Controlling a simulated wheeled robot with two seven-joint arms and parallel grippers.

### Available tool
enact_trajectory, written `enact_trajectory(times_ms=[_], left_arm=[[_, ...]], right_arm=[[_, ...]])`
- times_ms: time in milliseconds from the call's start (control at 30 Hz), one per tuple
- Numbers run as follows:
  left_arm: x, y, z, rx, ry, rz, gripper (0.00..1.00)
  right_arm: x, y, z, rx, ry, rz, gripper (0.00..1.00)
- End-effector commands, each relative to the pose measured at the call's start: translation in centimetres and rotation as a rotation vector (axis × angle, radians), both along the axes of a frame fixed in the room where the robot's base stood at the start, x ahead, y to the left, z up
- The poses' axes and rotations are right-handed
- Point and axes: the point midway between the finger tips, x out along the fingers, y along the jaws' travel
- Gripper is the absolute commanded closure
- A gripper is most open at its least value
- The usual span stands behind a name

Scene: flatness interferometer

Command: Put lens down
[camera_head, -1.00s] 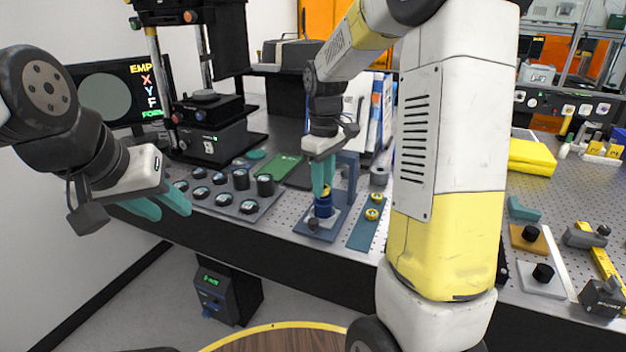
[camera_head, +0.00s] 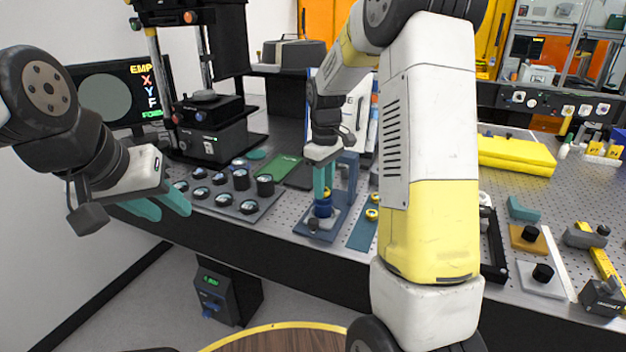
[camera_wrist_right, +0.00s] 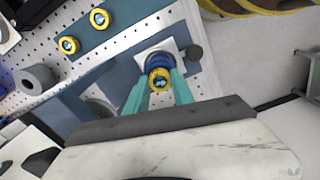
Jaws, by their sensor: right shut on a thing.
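The lens (camera_wrist_right: 160,80) has a yellow ring and sits between the fingertips of my right gripper (camera_wrist_right: 158,88) in the right wrist view. My right gripper (camera_head: 323,190) is shut on this lens and points down. A blue round mount (camera_head: 323,208) on a blue-grey base plate is directly below; it also shows in the wrist view (camera_wrist_right: 157,60). The lens overlaps the mount, and I cannot tell whether it is fully seated. My left gripper (camera_head: 162,207) is open and empty, in front of the bench at left.
Two yellow-ringed lenses (camera_head: 372,213) lie on a blue strip just right of the mount. A grey tray (camera_head: 228,208) with several dark round parts is to the left. A grey upright bracket (camera_head: 348,172) stands close behind the gripper.

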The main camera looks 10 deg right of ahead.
Motion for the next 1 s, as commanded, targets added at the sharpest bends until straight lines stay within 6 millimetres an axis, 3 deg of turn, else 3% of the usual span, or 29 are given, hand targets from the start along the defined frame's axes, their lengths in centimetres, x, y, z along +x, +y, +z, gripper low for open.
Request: enact_trajectory(times_ms=[367, 400, 500, 767, 1000], left_arm=[[0.0, 0.0, 0.0, 0.000, 0.000, 0.000, 0.64], [0.0, 0.0, 0.0, 0.000, 0.000, 0.000, 0.64], [0.0, 0.0, 0.0, 0.000, 0.000, 0.000, 0.64], [0.0, 0.0, 0.0, 0.000, 0.000, 0.000, 0.64], [0.0, 0.0, 0.0, 0.000, 0.000, 0.000, 0.64]], right_arm=[[-0.3, 0.1, -1.6, 0.002, 0.013, 0.000, 1.00], [-0.3, 0.1, -1.6, 0.002, 0.013, 0.000, 0.69], [-0.3, 0.1, -1.6, 0.003, 0.012, -0.001, 0.49], [-0.3, 0.2, -0.2, 0.002, 0.010, 0.001, 0.49], [0.0, 0.1, 5.2, 0.002, 0.003, 0.001, 0.49]])
